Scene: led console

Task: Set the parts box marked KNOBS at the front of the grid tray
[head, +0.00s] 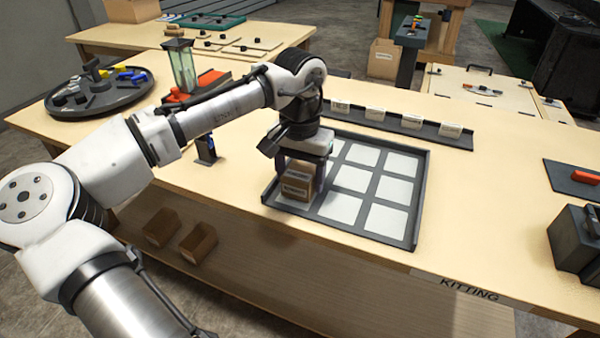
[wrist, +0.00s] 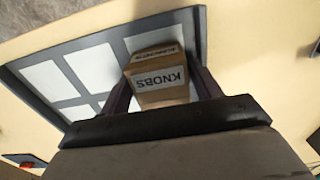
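The parts box marked KNOBS (head: 296,187) is a small brown carton with white labels. In the wrist view the box (wrist: 160,80) shows its KNOBS label between my two fingers. My gripper (head: 304,168) points down and is shut on the box, one finger along each side. The grid tray (head: 423,200) is dark-rimmed with pale square cells. The box is at its front left corner cell. Whether its base rests on the cell or hangs just above is hard to tell. The tray also shows in the wrist view (wrist: 72,50), its other visible cells empty.
A dark rack (head: 425,129) with several white labelled cards stands behind the tray. A small dark-blue holder (head: 206,150) stands left of it. A dark case (head: 577,243) stands at the right edge. Two brown boxes (head: 198,243) lie on the lower shelf.

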